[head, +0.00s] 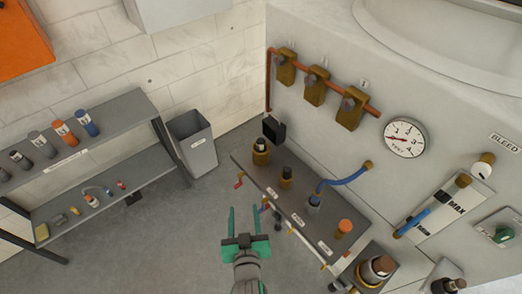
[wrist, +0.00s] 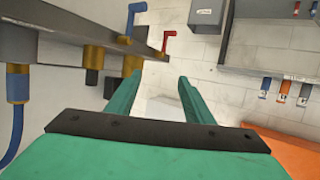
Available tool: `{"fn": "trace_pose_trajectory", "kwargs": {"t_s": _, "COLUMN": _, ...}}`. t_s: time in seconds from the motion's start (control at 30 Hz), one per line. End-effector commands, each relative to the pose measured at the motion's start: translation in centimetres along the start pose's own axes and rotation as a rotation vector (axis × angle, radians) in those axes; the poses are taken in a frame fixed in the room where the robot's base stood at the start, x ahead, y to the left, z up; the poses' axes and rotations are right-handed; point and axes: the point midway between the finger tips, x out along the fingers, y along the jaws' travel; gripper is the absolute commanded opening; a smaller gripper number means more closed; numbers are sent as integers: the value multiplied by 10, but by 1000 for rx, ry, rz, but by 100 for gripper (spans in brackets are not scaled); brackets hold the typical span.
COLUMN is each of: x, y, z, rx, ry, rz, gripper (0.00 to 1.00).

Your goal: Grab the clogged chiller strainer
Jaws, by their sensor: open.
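My gripper (head: 245,212) is open and empty in the head view, above the floor just left of the grey ledge. Its two green fingers also show apart in the wrist view (wrist: 160,80). I cannot tell which part is the chiller strainer; the labels are too small to read. A red handle (wrist: 168,40) and brass stubs (wrist: 93,56) hang under the ledge in the wrist view.
A two-tier shelf (head: 120,117) at left holds several bottles and small parts. A grey bin (head: 194,145) stands beside it. Brass valves (head: 316,88) on a copper pipe and a gauge (head: 404,137) are on the wall above the ledge. The floor (head: 190,230) left of my gripper is clear.

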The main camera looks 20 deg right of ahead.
Motion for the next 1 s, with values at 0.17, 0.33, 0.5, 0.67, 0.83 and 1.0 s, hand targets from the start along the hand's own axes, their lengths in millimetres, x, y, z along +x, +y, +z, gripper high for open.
{"fn": "trace_pose_trajectory", "kwargs": {"t_s": 0.17, "x": 45, "y": 20, "z": -46, "rx": 29, "ry": -6, "rz": 72, "gripper": 47}}
{"fn": "trace_pose_trajectory", "kwargs": {"t_s": 0.33, "x": 74, "y": 42, "z": -86, "rx": 62, "ry": -21, "rz": 138, "gripper": 47}}
{"fn": "trace_pose_trajectory", "kwargs": {"t_s": 0.5, "x": 89, "y": 57, "z": -114, "rx": 90, "ry": -31, "rz": 183, "gripper": 47}}
{"fn": "trace_pose_trajectory", "kwargs": {"t_s": 0.67, "x": 96, "y": 64, "z": -124, "rx": 101, "ry": -39, "rz": 201, "gripper": 47}}
{"fn": "trace_pose_trajectory", "kwargs": {"t_s": 0.83, "x": 118, "y": 69, "z": -124, "rx": 103, "ry": -40, "rz": 204, "gripper": 47}}
{"fn": "trace_pose_trajectory", "kwargs": {"t_s": 1.0, "x": 140, "y": 73, "z": -123, "rx": 103, "ry": -39, "rz": 203, "gripper": 47}}
